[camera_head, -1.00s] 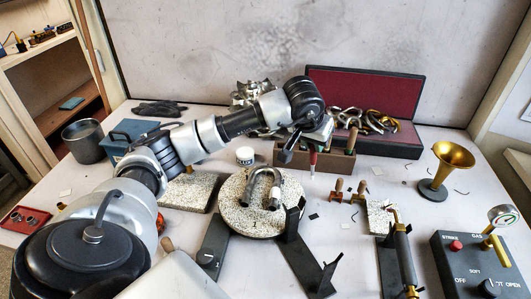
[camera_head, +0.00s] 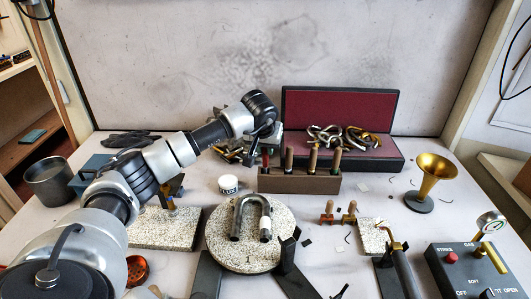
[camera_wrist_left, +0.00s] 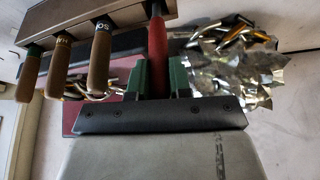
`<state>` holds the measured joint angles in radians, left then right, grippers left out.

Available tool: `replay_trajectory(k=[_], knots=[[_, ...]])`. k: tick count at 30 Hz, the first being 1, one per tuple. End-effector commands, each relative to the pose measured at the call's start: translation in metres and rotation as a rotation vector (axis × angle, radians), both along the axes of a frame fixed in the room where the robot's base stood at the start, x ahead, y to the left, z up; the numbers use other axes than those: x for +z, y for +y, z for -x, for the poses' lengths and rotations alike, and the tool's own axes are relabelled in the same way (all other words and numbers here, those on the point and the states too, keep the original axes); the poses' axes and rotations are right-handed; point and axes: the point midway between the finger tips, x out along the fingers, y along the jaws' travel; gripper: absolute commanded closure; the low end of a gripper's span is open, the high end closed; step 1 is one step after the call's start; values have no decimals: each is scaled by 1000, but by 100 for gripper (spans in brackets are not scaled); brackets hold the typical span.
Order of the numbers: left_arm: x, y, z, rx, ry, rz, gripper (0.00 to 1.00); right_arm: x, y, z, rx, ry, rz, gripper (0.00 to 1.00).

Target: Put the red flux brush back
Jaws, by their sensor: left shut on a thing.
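The red flux brush (camera_head: 266,160) is upright at the left end of the wooden tool rack (camera_head: 300,184). My left gripper (camera_head: 267,148) is above that end of the rack and shut on the brush. In the left wrist view the red handle (camera_wrist_left: 157,50) stands between the green jaw pads (camera_wrist_left: 160,78). Its far end overlaps the rack (camera_wrist_left: 120,12); whether it sits in a slot I cannot tell. Several wooden-handled tools (camera_head: 313,160) stand in the rack to the right of the brush. My right gripper is not in view.
Behind the rack is an open case (camera_head: 340,107) with metal tubes. Crumpled foil (camera_wrist_left: 235,65) lies close to the brush. A white jar (camera_head: 228,184) and a round stone plate (camera_head: 222,245) with a U-shaped tube (camera_head: 241,210) are in front.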

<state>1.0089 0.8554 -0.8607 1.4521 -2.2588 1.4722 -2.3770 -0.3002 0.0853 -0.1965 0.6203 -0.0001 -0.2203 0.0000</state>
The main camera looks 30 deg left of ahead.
Motion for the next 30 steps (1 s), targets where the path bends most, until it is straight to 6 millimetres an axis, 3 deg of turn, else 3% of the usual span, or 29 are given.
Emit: replay_trajectory(k=[4, 15, 16, 20, 30], knots=[[-21, -1, 1, 0, 2, 2, 100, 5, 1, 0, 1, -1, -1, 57], [-27, 0, 0, -1, 0, 0, 100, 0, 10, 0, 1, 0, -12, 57], [-26, 0, 0, -1, 0, 0, 76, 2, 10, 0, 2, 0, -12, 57], [-26, 0, 0, -1, 1, 1, 56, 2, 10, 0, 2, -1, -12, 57], [-20, -1, 0, 0, 0, 1, 55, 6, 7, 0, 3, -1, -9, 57]])
